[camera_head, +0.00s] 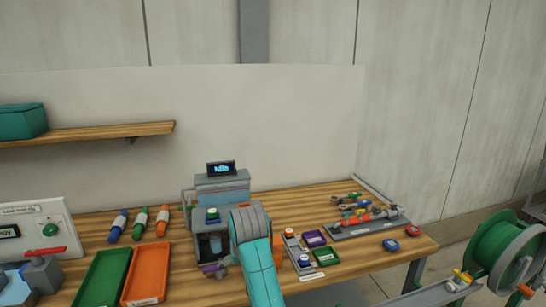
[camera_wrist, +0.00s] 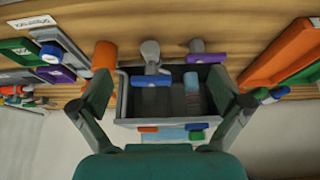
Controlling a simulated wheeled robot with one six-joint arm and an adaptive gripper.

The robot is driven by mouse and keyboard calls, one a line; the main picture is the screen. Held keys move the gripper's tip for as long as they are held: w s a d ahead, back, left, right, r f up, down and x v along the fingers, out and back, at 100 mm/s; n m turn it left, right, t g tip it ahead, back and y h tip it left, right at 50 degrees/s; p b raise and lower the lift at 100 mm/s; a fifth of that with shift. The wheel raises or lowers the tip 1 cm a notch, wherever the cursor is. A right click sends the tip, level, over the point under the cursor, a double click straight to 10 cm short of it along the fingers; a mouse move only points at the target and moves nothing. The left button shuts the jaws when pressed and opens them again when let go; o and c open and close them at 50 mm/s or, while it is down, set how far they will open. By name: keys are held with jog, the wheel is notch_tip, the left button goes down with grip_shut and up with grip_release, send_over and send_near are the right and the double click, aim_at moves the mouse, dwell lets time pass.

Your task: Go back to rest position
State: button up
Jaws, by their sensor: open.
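My gripper (camera_wrist: 168,108) is open, with its two fingers spread wide in the wrist view. Between and beyond the fingers is the grey open-topped housing of a bench unit (camera_wrist: 125,100), and nothing is held. In the head view my teal arm reaches over the bench in front of this grey unit (camera_head: 203,196), which carries a small lit display (camera_head: 220,169). My fingers are hidden there. A blue-handled valve (camera_wrist: 150,80) and a purple-handled one (camera_wrist: 206,58) show at the housing's edge, with an orange cylinder (camera_wrist: 104,56) close to the left finger.
On the wooden bench (camera_head: 190,290), green (camera_head: 102,277) and orange (camera_head: 146,273) trays lie left of my arm. A green hose reel (camera_head: 500,245) stands beyond the bench's right end.

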jog(key=s+d+f+t, duration=0.1)
jog(key=s+d+f, duration=0.3)
jog(key=f, duration=0.4)
jog(key=s+d+f+t, duration=0.1)
jog(key=s+d+f, duration=0.35)
jog(key=f, duration=0.45)
jog(key=s+d+f+t, duration=0.1)
jog(key=s+d+f, duration=0.35)
jog(key=f, duration=0.35)
jog(key=s+d+f+m+t, duration=0.1)
jog(key=s+d+f, duration=0.3)
jog(key=s, duration=0.6)
jog(key=s+d+t, duration=0.2)
jog(key=s+d, duration=0.2)
jog(key=s, duration=0.7)
jog(key=s+d+r+m+t, duration=0.1)
jog(key=s+d+r+t, duration=0.1)
jog(key=s+r, duration=0.7)
jog(key=s+d+r+t+h, duration=0.1)
jog(key=s+d+r, duration=0.2)
jog(key=s+r, duration=0.6)
jog(key=s, duration=0.5)
jog(key=shift+s+m+t, duration=0.25)
jog(key=shift+m+t, duration=0.15)
